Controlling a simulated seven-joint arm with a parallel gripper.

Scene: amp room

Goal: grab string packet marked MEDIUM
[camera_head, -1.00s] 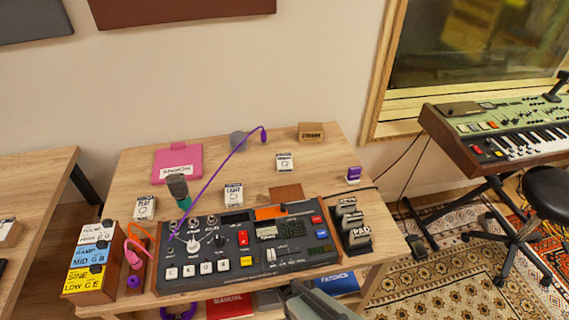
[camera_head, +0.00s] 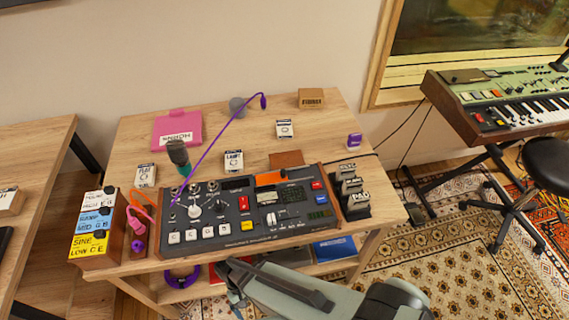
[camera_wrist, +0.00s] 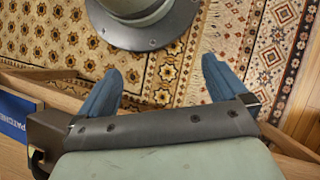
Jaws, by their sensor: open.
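Several small white packets with dark lettering lie on the wooden table: a left packet (camera_head: 146,175), a middle packet (camera_head: 234,161) and a back packet (camera_head: 284,129). Their print is too small to read surely, so I cannot tell which one is marked MEDIUM. My gripper (camera_head: 228,284) is at the table's front edge in the head view, well apart from the packets. In the wrist view my gripper (camera_wrist: 160,85) has two blue fingers spread wide with nothing between them; patterned rug shows beyond. No packet shows there.
A control panel (camera_head: 247,217) fills the table's front, with a purple gooseneck cable (camera_head: 228,122) arching above it. A microphone (camera_head: 178,153), pink folder (camera_head: 177,128), brown box (camera_head: 311,97) and pedals (camera_head: 353,199) stand around. Blue and red books lie on the shelf below.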

